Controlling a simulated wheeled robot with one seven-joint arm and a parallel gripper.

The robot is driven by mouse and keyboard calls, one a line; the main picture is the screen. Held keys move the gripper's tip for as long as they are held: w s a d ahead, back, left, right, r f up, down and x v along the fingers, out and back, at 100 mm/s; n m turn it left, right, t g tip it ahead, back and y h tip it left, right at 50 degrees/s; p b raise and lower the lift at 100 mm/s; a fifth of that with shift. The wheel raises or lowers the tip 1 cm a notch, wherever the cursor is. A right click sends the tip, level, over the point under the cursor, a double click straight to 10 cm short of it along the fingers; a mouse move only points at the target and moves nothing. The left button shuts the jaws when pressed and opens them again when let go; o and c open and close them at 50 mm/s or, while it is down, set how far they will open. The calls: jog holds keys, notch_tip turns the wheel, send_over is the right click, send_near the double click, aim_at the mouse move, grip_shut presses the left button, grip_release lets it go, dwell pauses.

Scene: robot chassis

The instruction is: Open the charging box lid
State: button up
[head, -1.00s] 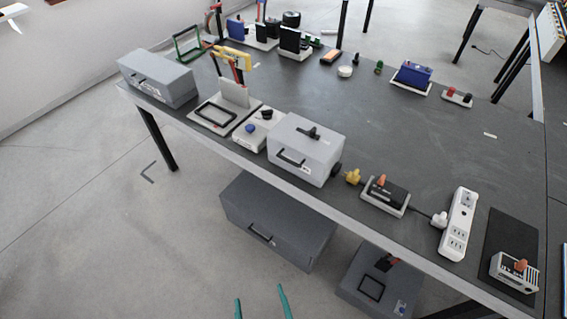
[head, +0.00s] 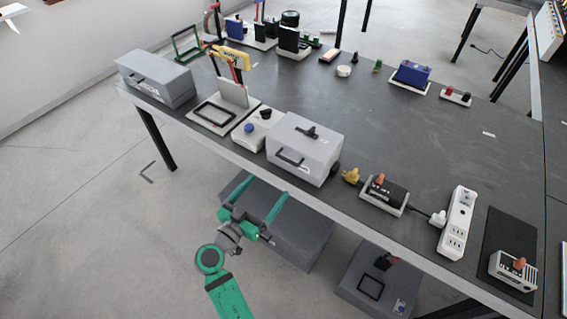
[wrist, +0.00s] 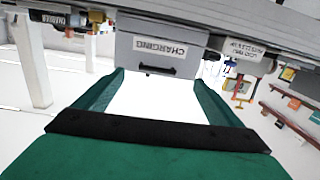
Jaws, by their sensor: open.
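The charging box (head: 312,158) is light grey, with a dark front handle (head: 291,159) and a dark latch-like piece (head: 308,131) on top. It stands near the table's front edge, and its lid looks closed. My gripper (head: 263,191) is open and empty, in front of and below the box in the head view, apart from it. In the wrist view, which looks upside down, the charging box (wrist: 185,58) with its CHARGING label sits ahead. Its handle (wrist: 157,70) shows between and beyond the fingers of my gripper (wrist: 160,78).
The grey table (head: 420,150) also holds a left grey box (head: 160,82), a device with a blue button (head: 252,130), a yellow plug (head: 351,176) and a power strip (head: 457,222). Dark boxes stand under it, one partly behind my gripper (head: 305,238). Floor in front is free.

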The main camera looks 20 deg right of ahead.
jog(key=r+m+h, duration=0.1)
jog(key=r, duration=0.1)
send_near(301, 148)
jog(key=shift+g, duration=0.3)
jog(key=w, duration=0.1)
jog(key=w+f, duration=0.1)
jog(key=w+d+f, duration=0.1)
jog(key=shift+w, duration=0.35)
